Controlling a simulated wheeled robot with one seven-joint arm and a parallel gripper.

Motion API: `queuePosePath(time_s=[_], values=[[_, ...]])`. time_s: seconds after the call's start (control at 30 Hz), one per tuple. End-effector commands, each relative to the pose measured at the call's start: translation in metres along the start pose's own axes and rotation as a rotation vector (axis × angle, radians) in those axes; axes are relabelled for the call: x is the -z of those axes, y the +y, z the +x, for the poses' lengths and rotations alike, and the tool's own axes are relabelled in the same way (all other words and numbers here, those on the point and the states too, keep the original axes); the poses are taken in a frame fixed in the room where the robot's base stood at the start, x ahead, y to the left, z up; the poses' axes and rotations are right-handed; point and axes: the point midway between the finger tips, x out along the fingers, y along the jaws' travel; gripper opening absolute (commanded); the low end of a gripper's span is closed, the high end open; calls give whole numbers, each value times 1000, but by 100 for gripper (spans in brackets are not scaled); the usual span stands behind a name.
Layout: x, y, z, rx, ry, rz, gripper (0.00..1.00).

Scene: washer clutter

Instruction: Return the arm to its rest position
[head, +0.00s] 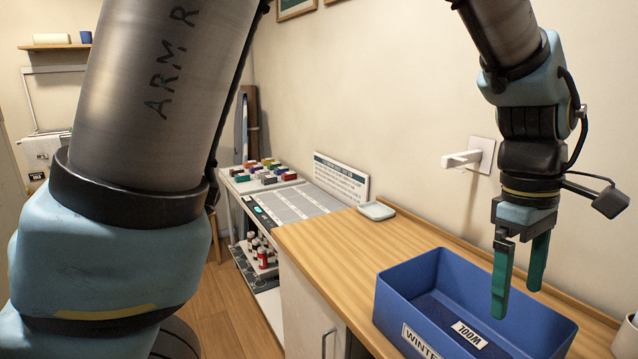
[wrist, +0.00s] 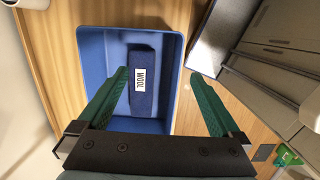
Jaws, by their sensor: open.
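My gripper (head: 519,275) hangs with its two green fingers pointing down over the blue bin (head: 415,276). The fingers are apart with nothing between them; the wrist view also shows my gripper (wrist: 158,95) open above the bin (wrist: 174,50). A dark blue folded item labelled WOOL (wrist: 142,98) lies in the bin, below and apart from the fingers. My upper arm fills the left of the head view.
The bin stands on a wooden counter (head: 330,250) against the wall. A small pale dish (head: 376,210) sits at the counter's far end. A white wall fitting (head: 470,158) juts out left of my wrist. A shelf unit with small coloured blocks (head: 265,173) stands farther back.

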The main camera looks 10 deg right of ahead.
Motion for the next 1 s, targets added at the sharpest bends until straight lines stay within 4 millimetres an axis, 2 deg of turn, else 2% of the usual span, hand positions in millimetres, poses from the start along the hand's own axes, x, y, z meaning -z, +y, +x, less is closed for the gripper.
queuePosePath(time_s=[0.27,0.47,0.57,0.7,0.77,0.9,1.0], values=[[61,-12,10,-25,21,26,100],[126,-36,22,-46,50,62,100],[170,-59,31,-58,74,89,100],[232,-106,46,-67,118,142,100],[254,-128,52,-67,137,167,100],[296,-186,69,-58,181,224,100],[318,-228,81,-44,210,267,100]])
